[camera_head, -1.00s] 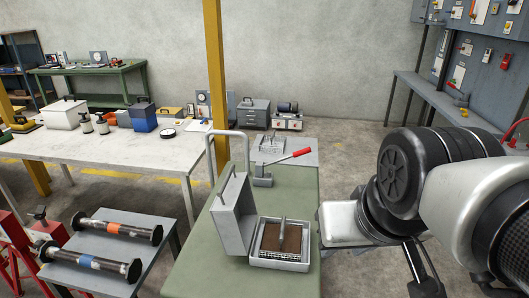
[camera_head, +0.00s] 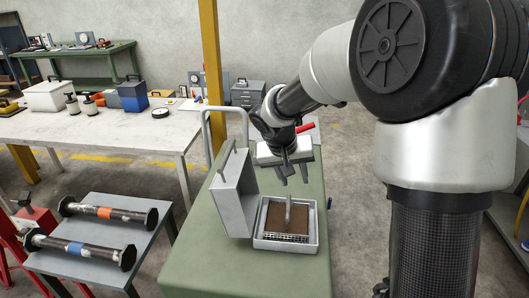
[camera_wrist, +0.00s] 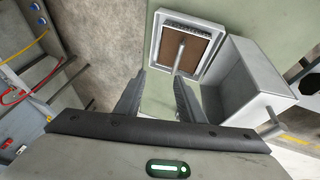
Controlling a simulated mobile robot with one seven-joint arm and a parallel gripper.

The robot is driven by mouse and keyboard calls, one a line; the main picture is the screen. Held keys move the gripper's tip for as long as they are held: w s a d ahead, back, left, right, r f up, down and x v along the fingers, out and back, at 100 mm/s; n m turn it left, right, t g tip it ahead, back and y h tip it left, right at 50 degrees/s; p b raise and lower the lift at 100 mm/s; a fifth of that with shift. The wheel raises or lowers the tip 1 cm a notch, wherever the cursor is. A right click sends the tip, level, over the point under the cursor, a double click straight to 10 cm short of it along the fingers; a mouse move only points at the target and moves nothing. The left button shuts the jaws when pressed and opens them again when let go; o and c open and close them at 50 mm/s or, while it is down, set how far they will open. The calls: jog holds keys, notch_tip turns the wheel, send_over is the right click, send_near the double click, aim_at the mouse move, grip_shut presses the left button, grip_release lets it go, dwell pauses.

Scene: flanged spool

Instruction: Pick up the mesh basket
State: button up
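The mesh basket (camera_head: 285,238) sits in a shallow grey tray (camera_head: 258,243) on the green bench. A brown surface shows within it and a bar handle (camera_head: 288,212) rises over its middle. In the wrist view, the basket (camera_wrist: 203,42) and its handle (camera_wrist: 179,55) show beyond my fingertips. My gripper (camera_head: 293,180) is open and empty, above the bench and behind the basket in the head view. It also shows in the wrist view (camera_wrist: 158,76), its fingers apart and clear of the handle.
A grey box-shaped cover (camera_head: 233,195) with a handle stands tilted left of the tray, close to it. The green bench (camera_head: 205,265) is clear in front. Two flanged spools (camera_head: 108,212) lie on a grey stand at left. A white table (camera_head: 110,130) stands behind.

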send_near(288, 204)
jog(key=x, duration=0.3)
jog(key=s+b+x, duration=0.1)
jog(key=x, duration=0.1)
jog(key=shift+d+f, duration=0.2)
jog(key=shift+d, duration=0.05)
jog(key=shift+w+a+x, duration=0.15)
jog(key=shift+w+x, duration=0.05)
jog(key=shift+x, duration=1.25)
jog(key=shift+w+a+x, duration=0.1)
jog(key=shift+w+x, duration=0.1)
jog(key=shift+x, duration=1.2)
grip_shut()
jog(key=shift+w+r, duration=0.1)
